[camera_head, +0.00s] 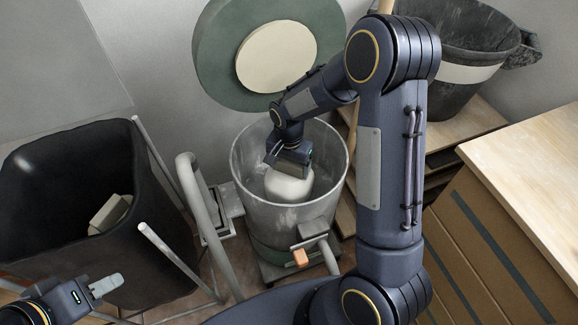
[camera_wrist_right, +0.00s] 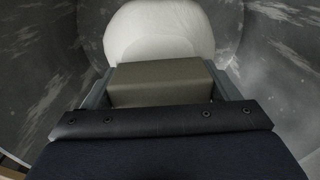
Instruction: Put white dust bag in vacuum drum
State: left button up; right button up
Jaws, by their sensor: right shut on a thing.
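The white dust bag (camera_head: 289,186) is down inside the open grey vacuum drum (camera_head: 249,204). My right gripper (camera_head: 288,168) reaches into the drum from above and is shut on the bag. In the right wrist view the pale bag (camera_wrist_right: 160,32) fills the top middle beyond my right gripper (camera_wrist_right: 160,70), with the drum's scuffed inner wall (camera_wrist_right: 270,60) on both sides. Whether the bag touches the drum's bottom cannot be told. My left gripper (camera_head: 110,286) is at the lower left, away from the drum; its fingers show only partly.
A black rubble bag (camera_head: 60,220) on a metal frame (camera_head: 160,165) holds a pale block (camera_head: 108,214) at left. A green round lid (camera_head: 222,55) stands behind the drum. A black bucket (camera_head: 460,45) is at back right, a wooden cabinet (camera_head: 500,230) at right.

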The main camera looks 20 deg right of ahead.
jog(key=shift+f, duration=0.15)
jog(key=o, duration=1.2)
